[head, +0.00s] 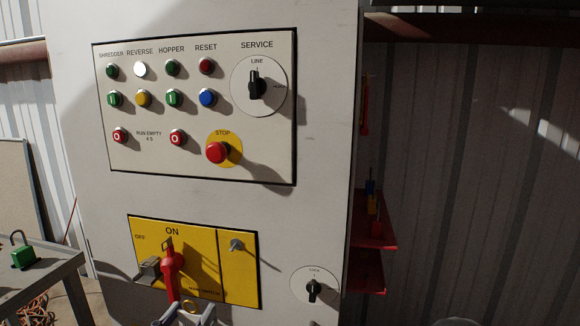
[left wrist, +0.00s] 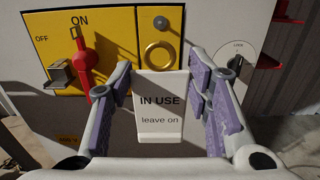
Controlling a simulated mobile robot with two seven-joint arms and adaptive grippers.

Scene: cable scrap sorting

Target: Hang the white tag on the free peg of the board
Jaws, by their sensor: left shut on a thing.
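The white tag (left wrist: 160,108) reads "IN USE leave on" and has a brass ring (left wrist: 159,56) at its top. My left gripper (left wrist: 163,80) is shut on the tag, with a finger at each side edge. In the head view the left gripper (head: 187,315) shows at the bottom edge, below the yellow board (head: 208,285); the ring (head: 189,306) shows there too, the tag hardly. The bare grey peg (head: 236,244) is on the board's right part. In the left wrist view the peg (left wrist: 161,22) appears above the ring, apart from it. My right gripper is not in view.
A red switch handle (head: 171,268) sticks out at ON, left of the peg, with a grey padlock-like block (head: 150,269) beside it. A black lock knob (head: 313,290) sits to the right. The button panel (head: 180,150) is above. A table (head: 35,275) with a green padlock (head: 23,256) stands left.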

